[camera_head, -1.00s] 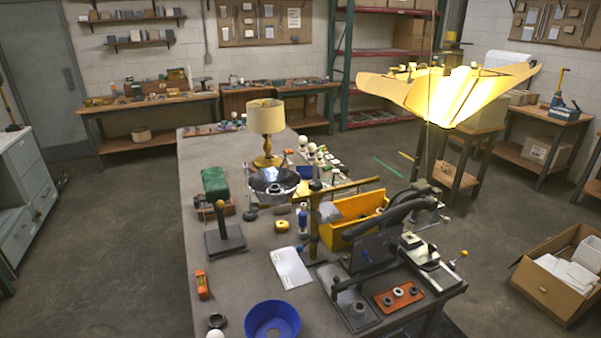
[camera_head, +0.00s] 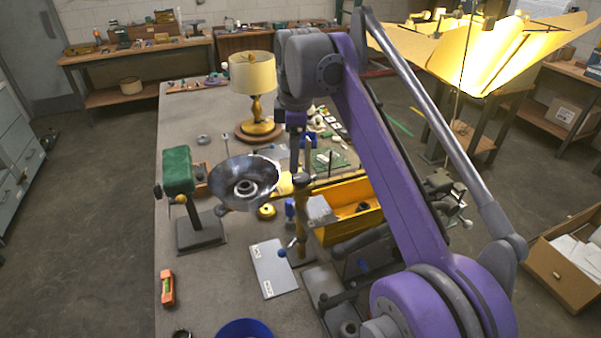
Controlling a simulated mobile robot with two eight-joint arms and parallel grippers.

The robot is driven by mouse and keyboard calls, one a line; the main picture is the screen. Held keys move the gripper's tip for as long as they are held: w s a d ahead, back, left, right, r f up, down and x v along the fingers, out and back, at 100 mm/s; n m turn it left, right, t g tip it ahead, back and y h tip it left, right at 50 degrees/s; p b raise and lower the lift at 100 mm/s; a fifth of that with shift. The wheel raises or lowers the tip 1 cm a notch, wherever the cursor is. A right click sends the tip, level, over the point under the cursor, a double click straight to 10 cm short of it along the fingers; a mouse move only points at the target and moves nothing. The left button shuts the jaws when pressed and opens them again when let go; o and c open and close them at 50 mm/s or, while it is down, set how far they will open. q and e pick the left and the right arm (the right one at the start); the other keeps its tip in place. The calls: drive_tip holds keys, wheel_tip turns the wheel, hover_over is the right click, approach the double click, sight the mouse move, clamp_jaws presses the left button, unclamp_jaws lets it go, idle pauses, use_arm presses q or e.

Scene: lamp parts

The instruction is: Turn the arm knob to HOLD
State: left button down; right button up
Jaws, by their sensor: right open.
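A brass post (camera_head: 302,225) stands on the bench with a dark round knob (camera_head: 301,180) near its top; no HOLD mark can be read. A shiny reflector bowl (camera_head: 245,182) is just left of the post. My right gripper (camera_head: 294,160) hangs down from my purple arm, above and close to the knob. It is open; its fingers are small and dark, and I cannot tell whether they touch the knob. My arm hides part of the bench behind it. My left gripper is not in view.
A table lamp (camera_head: 256,92) stands behind the gripper. A yellow bin (camera_head: 340,195) is to the right of the post. A grey card (camera_head: 270,268), an orange level (camera_head: 168,288) and a blue bowl (camera_head: 245,329) lie in front.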

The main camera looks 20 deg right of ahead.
sight(301, 177)
drive_tip(key=d+f+n+b, duration=0.1)
drive_tip(key=f+n, duration=0.1)
drive_tip(key=w+d+f+n+g+b, duration=0.1)
drive_tip(key=f+n, duration=0.1)
drive_tip(key=f, duration=0.1)
drive_tip(key=w+f+n+g+b, duration=0.1)
drive_tip(key=f+n, duration=0.1)
drive_tip(key=f, duration=0.1)
drive_tip(key=shift+d, duration=0.4)
drive_tip(key=shift+f+b, duration=0.3)
drive_tip(key=shift+f, duration=0.1)
drive_tip(key=shift+w+f, duration=0.2)
drive_tip(key=shift+f, duration=0.05)
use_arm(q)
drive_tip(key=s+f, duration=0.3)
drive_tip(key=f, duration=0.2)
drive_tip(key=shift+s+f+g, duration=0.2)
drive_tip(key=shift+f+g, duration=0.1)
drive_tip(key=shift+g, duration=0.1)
use_arm(e)
drive_tip(key=shift+r, duration=0.1)
clamp_jaws()
